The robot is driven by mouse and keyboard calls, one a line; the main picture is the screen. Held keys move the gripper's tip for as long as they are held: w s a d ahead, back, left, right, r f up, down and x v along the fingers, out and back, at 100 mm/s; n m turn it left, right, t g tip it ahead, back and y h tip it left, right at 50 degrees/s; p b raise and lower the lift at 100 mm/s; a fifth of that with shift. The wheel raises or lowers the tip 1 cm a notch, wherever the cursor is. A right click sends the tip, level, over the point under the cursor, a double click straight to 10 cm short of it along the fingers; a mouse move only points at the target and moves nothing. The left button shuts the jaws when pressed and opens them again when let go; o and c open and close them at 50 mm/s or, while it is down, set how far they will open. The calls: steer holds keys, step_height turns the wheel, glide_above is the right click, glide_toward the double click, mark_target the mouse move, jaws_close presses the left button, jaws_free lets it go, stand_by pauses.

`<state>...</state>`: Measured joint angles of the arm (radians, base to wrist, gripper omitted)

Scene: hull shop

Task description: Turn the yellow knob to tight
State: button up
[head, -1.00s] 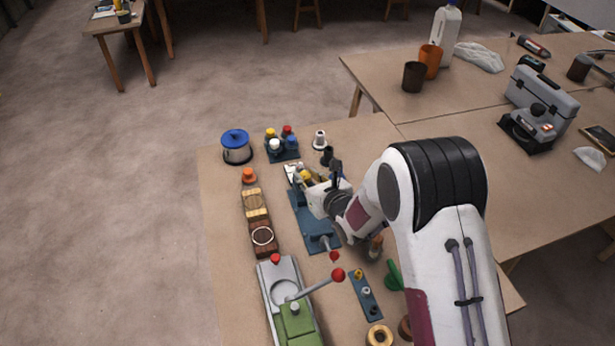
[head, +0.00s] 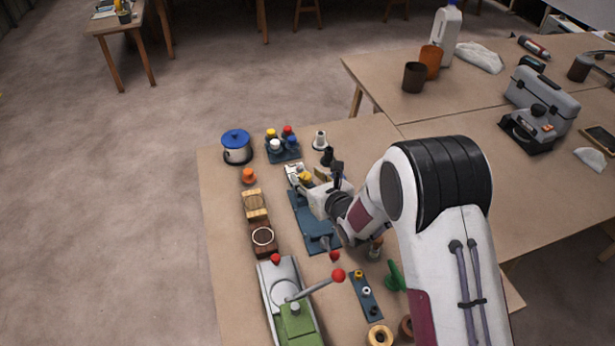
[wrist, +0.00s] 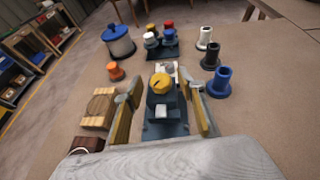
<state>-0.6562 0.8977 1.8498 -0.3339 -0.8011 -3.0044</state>
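The yellow knob (wrist: 160,84) sits on top of a dark fixture on a blue base plate (head: 302,212). It has a dark mark on its top face. It also shows in the head view (head: 305,177), partly hidden by my gripper. My gripper (wrist: 163,104) is open, with one finger on each side of the knob fixture in the wrist view. The fingertips appear apart from the knob; whether either touches it cannot be told. A pale panel (wrist: 166,68) lies just behind the knob; its markings are too small to read.
A blue-lidded pot (head: 236,148) and a rack of coloured knobs (head: 283,150) stand behind. White (wrist: 204,38), black (wrist: 211,56) and blue (wrist: 220,82) flanged pieces stand to the right. An orange piece (head: 249,176) and wooden blocks (head: 256,204) are left. A red-balled lever (head: 338,275) rises in front.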

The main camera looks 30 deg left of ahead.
steer(key=shift+s+d+r, duration=0.3)
steer(key=shift+s+d, duration=0.05)
steer(key=shift+d, duration=0.1)
step_height(320, 180, up, 8)
steer(key=s+d, duration=0.1)
steer(key=d, duration=0.1)
steer(key=shift+s, duration=0.35)
steer(key=shift+d+r, duration=0.1)
